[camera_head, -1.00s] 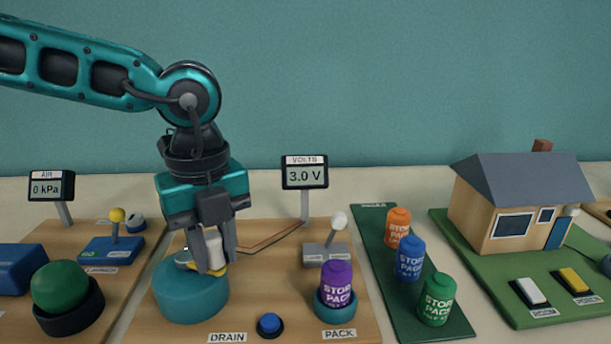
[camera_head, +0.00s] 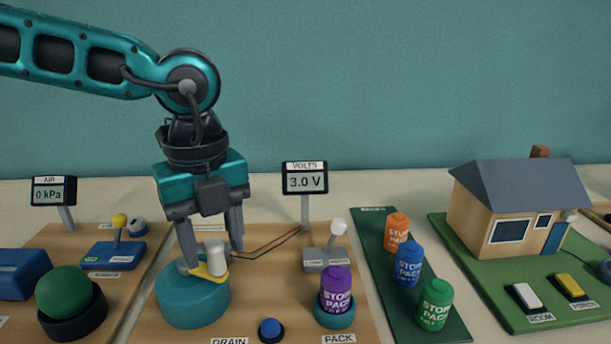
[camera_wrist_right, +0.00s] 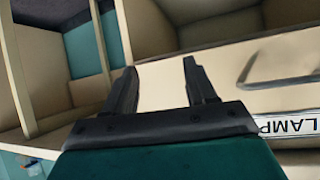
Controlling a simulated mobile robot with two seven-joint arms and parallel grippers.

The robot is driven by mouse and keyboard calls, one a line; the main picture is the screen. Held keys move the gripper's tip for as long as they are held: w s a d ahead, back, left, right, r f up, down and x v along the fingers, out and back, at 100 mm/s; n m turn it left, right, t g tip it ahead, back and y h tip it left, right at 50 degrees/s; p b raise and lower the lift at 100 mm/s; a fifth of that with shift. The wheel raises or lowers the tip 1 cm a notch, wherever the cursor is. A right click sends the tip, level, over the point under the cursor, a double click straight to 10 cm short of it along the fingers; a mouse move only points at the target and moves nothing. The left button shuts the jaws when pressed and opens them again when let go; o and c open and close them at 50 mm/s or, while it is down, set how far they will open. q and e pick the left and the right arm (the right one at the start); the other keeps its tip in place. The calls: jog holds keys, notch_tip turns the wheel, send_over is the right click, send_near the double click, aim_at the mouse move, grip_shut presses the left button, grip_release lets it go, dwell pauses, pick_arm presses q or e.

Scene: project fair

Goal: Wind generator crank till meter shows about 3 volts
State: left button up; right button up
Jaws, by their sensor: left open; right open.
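The generator is a round teal drum (camera_head: 193,303) on a wooden board, with a yellow crank arm (camera_head: 208,271) and a white crank knob (camera_head: 215,257) on top. My left gripper (camera_head: 212,258) is open, its fingers spread on either side of the knob. I cannot tell whether either finger touches the knob. The volts meter (camera_head: 305,178) behind reads 3.0 V. My right gripper (camera_wrist_right: 160,85) shows in the right wrist view, open and empty.
On the same board are a blue drain button (camera_head: 270,328), a purple pack (camera_head: 336,288) in its socket and a white-knobbed lever (camera_head: 338,228). More packs stand on a green strip. A model house (camera_head: 525,215) is at right. A drawer labelled LAMP (camera_wrist_right: 290,124) is near my right gripper.

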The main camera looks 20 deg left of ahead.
pick_arm(q)
jog(key=shift+r+p, duration=1.7)
jog(key=shift+r, duration=1.6)
